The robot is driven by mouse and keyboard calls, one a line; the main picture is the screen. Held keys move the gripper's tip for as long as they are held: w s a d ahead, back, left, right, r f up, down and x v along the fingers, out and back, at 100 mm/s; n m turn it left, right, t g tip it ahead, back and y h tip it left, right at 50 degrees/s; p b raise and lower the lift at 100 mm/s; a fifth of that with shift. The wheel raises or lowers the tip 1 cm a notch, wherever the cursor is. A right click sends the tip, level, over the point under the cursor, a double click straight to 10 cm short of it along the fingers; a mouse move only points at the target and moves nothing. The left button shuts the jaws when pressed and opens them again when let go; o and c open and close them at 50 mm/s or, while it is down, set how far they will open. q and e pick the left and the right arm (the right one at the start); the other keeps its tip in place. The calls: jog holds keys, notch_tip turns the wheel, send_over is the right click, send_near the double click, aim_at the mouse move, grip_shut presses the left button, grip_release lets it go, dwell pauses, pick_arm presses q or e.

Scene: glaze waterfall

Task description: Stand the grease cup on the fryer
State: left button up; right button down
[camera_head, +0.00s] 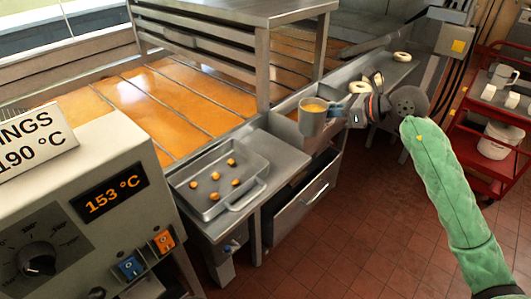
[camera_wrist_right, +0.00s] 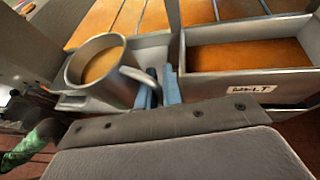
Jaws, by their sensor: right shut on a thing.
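The grease cup (camera_head: 311,122) is a grey metal cup filled with orange-brown liquid. It is upright at the front of the steel counter, right of centre in the head view; whether its base touches anything is unclear. My right gripper (camera_head: 338,110) reaches in from the right, its blue fingers shut on the cup's handle. The wrist view shows the cup (camera_wrist_right: 105,70) and the fingers (camera_wrist_right: 158,88) at its handle. The fryer (camera_head: 105,195), with a 153 °C display, stands at the left, with orange oil vats (camera_head: 165,100) behind. My left gripper is out of view.
A steel tray (camera_head: 258,190) with several small brown pieces lies on the near counter. A bin labelled MELT (camera_wrist_right: 250,90) is right of the cup in the wrist view. Pale rings (camera_head: 402,57) lie on the far counter. A red cart (camera_head: 490,135) stands right.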

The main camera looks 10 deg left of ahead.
jog(key=p+x, duration=0.1)
jog(key=x, duration=0.2)
jog(key=s+f+p+x, duration=0.1)
jog(key=x, duration=0.3)
jog(key=p+x, duration=0.1)
jog(key=x, duration=0.3)
jog(key=shift+s+a+f, duration=0.15)
jog(key=shift+a+f, duration=0.05)
jog(key=shift+f, duration=0.25)
jog(key=shift+a+f, duration=0.1)
jog(key=shift+f, duration=0.15)
jog(key=shift+f+p, duration=0.95)
jog(key=shift+f, duration=0.95)
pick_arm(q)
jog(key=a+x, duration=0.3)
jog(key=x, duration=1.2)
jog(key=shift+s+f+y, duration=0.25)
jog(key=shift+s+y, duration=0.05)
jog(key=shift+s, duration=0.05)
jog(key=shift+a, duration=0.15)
pick_arm(e)
jog(key=c, duration=1.5)
grip_release()
jog(key=shift+c, duration=0.2)
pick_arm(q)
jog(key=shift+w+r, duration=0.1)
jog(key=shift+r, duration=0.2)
